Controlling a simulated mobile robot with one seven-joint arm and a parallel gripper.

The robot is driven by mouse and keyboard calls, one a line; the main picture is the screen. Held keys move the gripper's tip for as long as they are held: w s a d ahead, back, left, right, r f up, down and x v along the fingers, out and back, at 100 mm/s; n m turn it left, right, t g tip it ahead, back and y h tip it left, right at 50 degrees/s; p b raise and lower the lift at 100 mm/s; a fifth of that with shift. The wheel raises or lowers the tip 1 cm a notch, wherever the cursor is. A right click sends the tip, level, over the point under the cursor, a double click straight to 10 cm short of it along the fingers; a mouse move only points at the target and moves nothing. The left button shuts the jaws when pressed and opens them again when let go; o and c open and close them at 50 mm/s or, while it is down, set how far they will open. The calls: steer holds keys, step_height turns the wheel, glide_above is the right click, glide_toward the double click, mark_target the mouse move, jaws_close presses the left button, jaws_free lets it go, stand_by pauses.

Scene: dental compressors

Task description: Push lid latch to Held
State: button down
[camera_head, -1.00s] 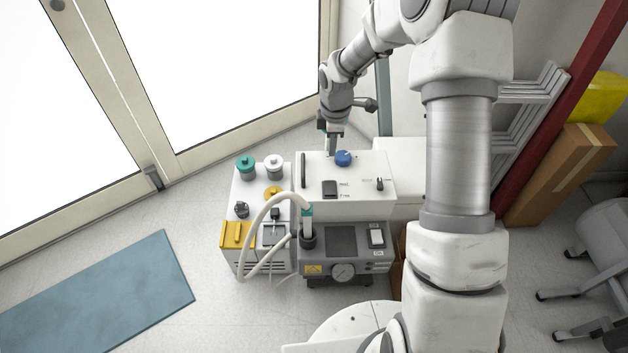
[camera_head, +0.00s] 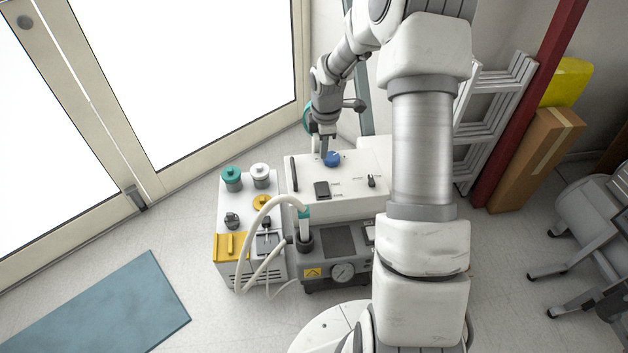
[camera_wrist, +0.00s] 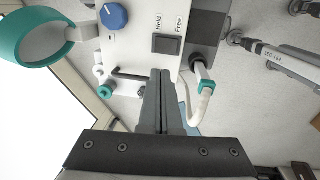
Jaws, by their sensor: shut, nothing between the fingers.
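The lid latch (camera_head: 322,190) is a dark rocker on top of the white lid box (camera_head: 350,196). In the wrist view the latch (camera_wrist: 166,44) sits beside the printed words Held and Free. My gripper (camera_head: 323,160) is shut and empty over the far left part of the box, beside the blue knob (camera_head: 332,159). In the wrist view my gripper's closed fingertips (camera_wrist: 160,74) appear below the latch in the picture, apart from it. Whether the fingertips touch the box cannot be told.
A black bar handle (camera_head: 294,174) lies along the box's left edge. A pale hose (camera_head: 256,222) arches in front of it. A grey unit with a gauge (camera_head: 343,272) is at the front. A teal ring (camera_wrist: 35,38) is at upper left in the wrist view.

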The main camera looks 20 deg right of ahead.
mark_target(321, 185)
stand_by(0.3)
steer(key=f+b, duration=0.1)
steer(key=f, duration=0.3)
steer(key=w+f+b, duration=0.1)
steer(key=f+b, duration=0.1)
steer(key=f, duration=0.3)
steer(key=f+b, duration=0.2)
steer(key=f, duration=0.3)
steer(key=shift+w+d, duration=0.15)
steer(key=shift+w, duration=0.2)
steer(key=shift+f, duration=0.2)
steer(key=shift+s, duration=0.1)
steer(key=shift+s+r, duration=0.2)
steer(key=shift+s, duration=0.45)
steer(key=shift+r, duration=0.1)
